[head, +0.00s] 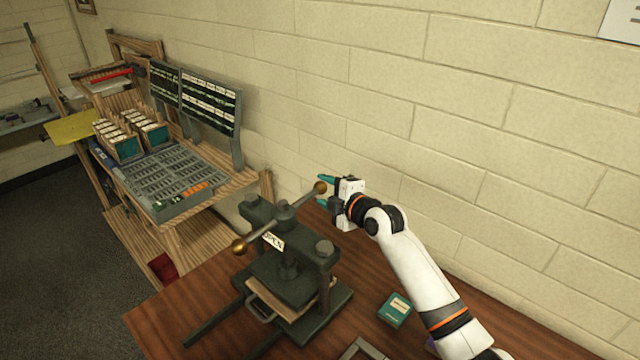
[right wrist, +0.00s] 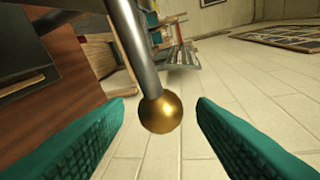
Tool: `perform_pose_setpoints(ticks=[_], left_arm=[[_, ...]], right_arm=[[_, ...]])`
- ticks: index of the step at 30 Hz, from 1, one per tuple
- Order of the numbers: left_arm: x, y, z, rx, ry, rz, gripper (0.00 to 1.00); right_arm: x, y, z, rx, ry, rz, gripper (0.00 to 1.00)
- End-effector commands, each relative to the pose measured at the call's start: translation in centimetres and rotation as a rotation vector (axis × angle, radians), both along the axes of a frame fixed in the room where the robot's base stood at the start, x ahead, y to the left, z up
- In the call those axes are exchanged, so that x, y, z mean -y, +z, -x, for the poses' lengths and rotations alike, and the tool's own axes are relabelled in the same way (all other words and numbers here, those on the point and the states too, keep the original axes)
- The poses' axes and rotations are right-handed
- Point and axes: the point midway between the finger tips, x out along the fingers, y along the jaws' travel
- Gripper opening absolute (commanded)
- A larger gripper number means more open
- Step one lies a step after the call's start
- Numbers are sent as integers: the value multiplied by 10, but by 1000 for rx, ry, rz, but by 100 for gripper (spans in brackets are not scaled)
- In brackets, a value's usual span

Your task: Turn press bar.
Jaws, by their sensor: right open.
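The press (head: 290,270) stands on the brown wooden table, with an "OPEN" label (head: 273,241) on its frame. Its grey bar (head: 290,212) runs across the top, with a brass ball at each end. The near-left ball (head: 238,246) is free. My right gripper (head: 322,189) is at the far-right ball (head: 320,187), with teal fingers open. In the right wrist view the brass ball (right wrist: 160,113) sits between the two open fingers (right wrist: 160,130), apart from both. The bar's rod (right wrist: 134,50) leads up from it. My left gripper is not in view.
A small teal box (head: 395,309) lies on the table (head: 190,300) right of the press, near a grey frame (head: 362,350). A wooden rack with a grey type tray (head: 165,180) stands behind left. The block wall (head: 480,130) is close behind my right arm.

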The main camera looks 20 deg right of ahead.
Motion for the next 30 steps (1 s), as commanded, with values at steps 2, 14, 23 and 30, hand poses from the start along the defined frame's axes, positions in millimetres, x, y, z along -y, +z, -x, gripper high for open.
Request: perform_pose_setpoints(ticks=[2,14,23,30], left_arm=[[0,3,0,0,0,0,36],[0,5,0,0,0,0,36],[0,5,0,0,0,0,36],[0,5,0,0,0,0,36]], right_arm=[[-3,-1,-11,-1,-1,-3,51],[-9,-6,-24,0,-1,1,51],[-9,-6,-24,-1,0,1,20],[-9,-7,-24,-2,1,1,0]])
